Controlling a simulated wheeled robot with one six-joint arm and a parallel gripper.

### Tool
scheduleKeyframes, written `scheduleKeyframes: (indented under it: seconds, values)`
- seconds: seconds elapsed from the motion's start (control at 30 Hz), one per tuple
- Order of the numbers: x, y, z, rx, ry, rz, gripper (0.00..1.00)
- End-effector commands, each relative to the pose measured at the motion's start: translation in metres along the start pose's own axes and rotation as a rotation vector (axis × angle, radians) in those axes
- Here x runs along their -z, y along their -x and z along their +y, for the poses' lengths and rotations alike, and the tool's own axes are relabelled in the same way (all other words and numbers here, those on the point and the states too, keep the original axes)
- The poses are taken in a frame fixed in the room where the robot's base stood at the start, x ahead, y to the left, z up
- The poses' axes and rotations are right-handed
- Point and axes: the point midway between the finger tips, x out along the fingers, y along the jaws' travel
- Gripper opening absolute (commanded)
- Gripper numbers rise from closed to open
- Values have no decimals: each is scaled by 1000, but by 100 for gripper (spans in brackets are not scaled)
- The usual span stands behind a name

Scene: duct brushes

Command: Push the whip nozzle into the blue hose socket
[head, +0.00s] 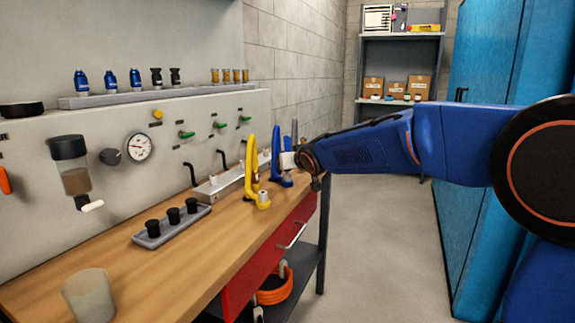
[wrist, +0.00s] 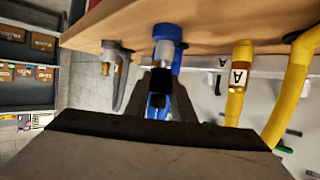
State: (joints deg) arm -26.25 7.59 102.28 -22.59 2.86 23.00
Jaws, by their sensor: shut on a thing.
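The blue hose (head: 281,166) stands at the bench's far end. In the wrist view its blue end (wrist: 168,32) carries a pale metal collar (wrist: 163,53). My gripper (wrist: 160,88) is shut on a small black piece (wrist: 165,73), apparently the whip nozzle, lined up with that collar. The two look very close or touching; I cannot tell whether the nozzle is inside. In the head view my gripper (head: 289,161) is beside the blue hose, and the nozzle is hidden there.
A grey hose (wrist: 118,66) is on the other side. A tray (head: 150,242) with three black pieces and a cup (head: 89,297) stand nearer. The aisle floor (head: 370,250) is clear.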

Motion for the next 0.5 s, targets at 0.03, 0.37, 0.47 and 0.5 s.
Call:
scheduleKeyframes:
  seconds: [0.03, 0.37, 0.47, 0.5]
  values:
    - [0, 0, 0, 0, 0, 0, 0]
    - [0, 0, 0, 0, 0, 0, 27]
    - [0, 0, 0, 0, 0, 0, 44]
    - [0, 0, 0, 0, 0, 0, 44]
